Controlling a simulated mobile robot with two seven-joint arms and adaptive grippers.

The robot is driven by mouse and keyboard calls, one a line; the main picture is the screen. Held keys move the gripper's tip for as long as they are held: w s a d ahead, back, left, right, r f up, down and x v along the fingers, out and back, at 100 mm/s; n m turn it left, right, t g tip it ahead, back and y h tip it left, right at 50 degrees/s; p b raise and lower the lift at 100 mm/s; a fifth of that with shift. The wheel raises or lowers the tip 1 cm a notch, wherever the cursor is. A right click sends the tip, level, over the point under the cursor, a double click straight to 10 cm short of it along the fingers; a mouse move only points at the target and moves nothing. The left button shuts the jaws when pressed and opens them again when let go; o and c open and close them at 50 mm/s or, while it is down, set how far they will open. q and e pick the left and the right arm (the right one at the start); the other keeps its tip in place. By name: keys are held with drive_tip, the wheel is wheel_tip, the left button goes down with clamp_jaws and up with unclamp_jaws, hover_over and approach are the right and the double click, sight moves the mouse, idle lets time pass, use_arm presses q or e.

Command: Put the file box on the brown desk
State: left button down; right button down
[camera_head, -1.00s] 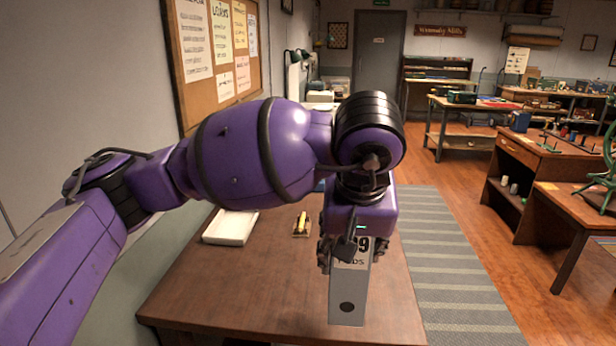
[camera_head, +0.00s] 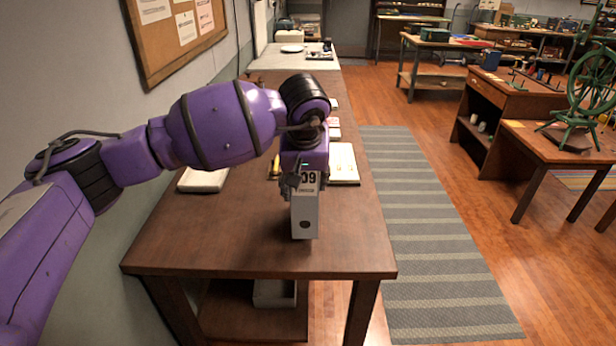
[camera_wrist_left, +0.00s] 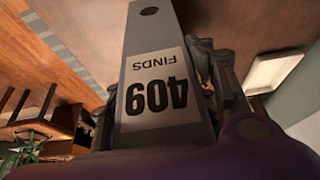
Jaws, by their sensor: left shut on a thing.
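The grey file box (camera_head: 305,215) is upright, with a white label and a dark finger hole. In the left wrist view the file box (camera_wrist_left: 150,50) shows "409 FINDS" on its label. My left gripper (camera_head: 304,178) is shut on its upper part, with fingers on both sides. My right gripper is not in view.
A white tray (camera_head: 203,181) lies at the desk's left side. The desk's front top is clear. A striped rug (camera_head: 425,230) lies to the right. A white bin (camera_head: 275,293) stands on the lower shelf.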

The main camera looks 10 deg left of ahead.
use_arm(q)
drive_tip(key=shift+w+a+f, duration=0.1)
drive_tip(key=shift+w, duration=0.2)
drive_tip(key=f, duration=0.3)
drive_tip(key=shift+w+a+f, duration=0.1)
drive_tip(key=shift+w+f, duration=0.1)
drive_tip(key=shift+f, duration=0.05)
drive_tip(key=c, duration=0.7)
unclamp_jaws()
drive_tip(key=shift+s+f, duration=0.15)
drive_tip(key=shift+f, duration=0.05)
drive_tip(key=v, duration=1.2)
